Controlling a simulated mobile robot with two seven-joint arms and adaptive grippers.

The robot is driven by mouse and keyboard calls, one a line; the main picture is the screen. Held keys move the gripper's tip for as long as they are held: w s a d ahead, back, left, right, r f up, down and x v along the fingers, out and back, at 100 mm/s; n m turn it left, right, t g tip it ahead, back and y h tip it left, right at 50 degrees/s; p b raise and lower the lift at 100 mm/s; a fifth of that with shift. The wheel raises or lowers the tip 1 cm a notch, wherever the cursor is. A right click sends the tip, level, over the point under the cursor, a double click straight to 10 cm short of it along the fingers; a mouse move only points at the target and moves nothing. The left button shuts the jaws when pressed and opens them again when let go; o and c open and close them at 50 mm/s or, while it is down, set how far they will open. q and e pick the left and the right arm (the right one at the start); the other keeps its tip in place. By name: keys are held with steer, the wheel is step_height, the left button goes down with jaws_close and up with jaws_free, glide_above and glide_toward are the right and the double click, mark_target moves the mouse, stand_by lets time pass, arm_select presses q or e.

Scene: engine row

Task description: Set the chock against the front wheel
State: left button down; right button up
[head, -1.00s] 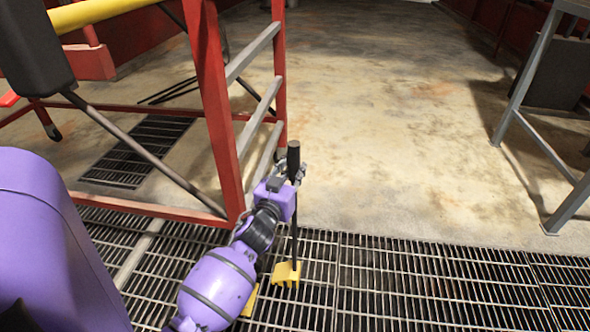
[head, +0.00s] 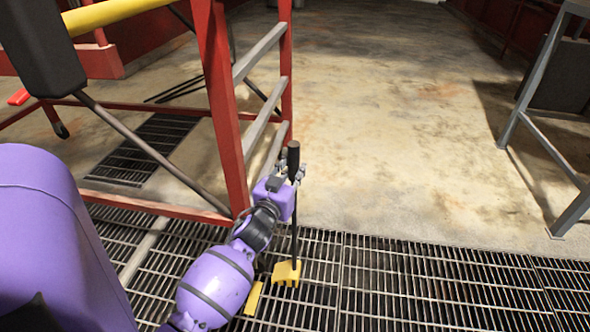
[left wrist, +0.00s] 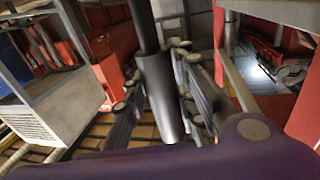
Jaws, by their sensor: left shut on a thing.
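The chock (head: 287,273) shows as a small yellow block with a notched lower edge at the bottom of a thin black rod (head: 295,232). My left gripper (head: 297,177) is shut around the thick black grip (head: 293,156) at the rod's top, and the rod hangs nearly upright. The grip also shows between the fingers in the left wrist view (left wrist: 160,95). The chock is over the floor grating; I cannot tell whether it touches it. A small dark wheel (head: 61,130) is under the red frame; I cannot tell whether it is the front wheel. My right gripper is out of view.
A red frame (head: 226,110) with grey rails stands close behind my left gripper. A flat yellow piece (head: 254,298) lies beside the chock, partly hidden by my arm. A grey-legged stand (head: 530,85) is at the right. Open concrete floor (head: 400,130) lies between them.

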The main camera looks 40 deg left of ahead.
arm_select(q)
steer(key=shift+s+a+r, duration=0.1)
steer(key=shift+a+r, duration=0.2)
steer(key=shift+r, duration=0.25)
stand_by(0.6)
steer(key=c, duration=1.5)
jaws_free()
steer(key=shift+f, duration=0.1)
steer(key=shift+o, duration=0.7)
steer(key=shift+s+f, duration=0.1)
steer(key=shift+f, duration=0.15)
